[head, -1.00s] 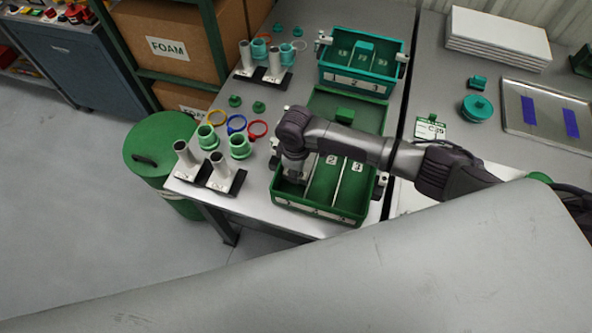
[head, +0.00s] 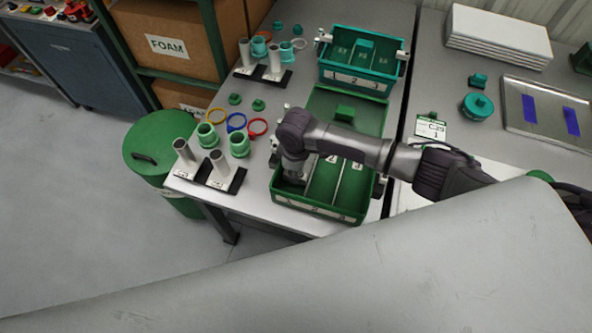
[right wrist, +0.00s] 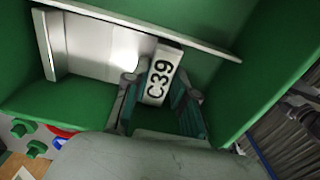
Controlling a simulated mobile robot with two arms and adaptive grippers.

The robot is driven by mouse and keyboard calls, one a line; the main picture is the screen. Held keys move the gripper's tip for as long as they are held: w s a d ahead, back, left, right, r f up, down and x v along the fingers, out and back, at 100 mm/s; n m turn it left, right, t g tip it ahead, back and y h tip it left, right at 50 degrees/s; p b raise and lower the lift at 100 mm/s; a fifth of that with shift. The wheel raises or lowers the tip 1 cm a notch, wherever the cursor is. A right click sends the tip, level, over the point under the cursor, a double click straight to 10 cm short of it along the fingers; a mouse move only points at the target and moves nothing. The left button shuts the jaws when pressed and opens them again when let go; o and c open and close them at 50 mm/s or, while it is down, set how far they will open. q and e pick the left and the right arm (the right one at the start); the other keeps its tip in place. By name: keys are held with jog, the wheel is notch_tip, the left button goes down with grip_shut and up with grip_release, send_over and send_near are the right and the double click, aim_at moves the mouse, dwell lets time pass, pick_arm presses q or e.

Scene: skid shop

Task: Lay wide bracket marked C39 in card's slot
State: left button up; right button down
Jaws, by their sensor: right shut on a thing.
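My right gripper (head: 292,178) reaches down into the left compartment of the green divided tray (head: 345,215). In the right wrist view my right gripper (right wrist: 160,88) is shut on the bracket marked C39 (right wrist: 161,72), a pale piece with black lettering between its fingers. It is inside the compartment, near a white divider; I cannot tell if it rests on the floor. A pale flat surface (right wrist: 90,45) lies beside it; I cannot tell whether it belongs to the bracket. The card (head: 432,127) right of the tray reads C39 and 1. My left gripper is not in view.
A teal divided tray (head: 355,82) stands behind the green one. Green cups (head: 207,136), grey posts (head: 219,168) and coloured rings (head: 236,122) stand to the left. A green bin (head: 160,150) is beside the table. A metal tray (head: 548,112) lies at right.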

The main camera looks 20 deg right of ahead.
jog(key=shift+f, duration=0.2)
jog(key=shift+f, duration=0.1)
dwell(0.5)
jog(key=shift+c, duration=2.3)
grip_release()
notch_tip(320, 180, up, 11)
jog(key=p, duration=1.2)
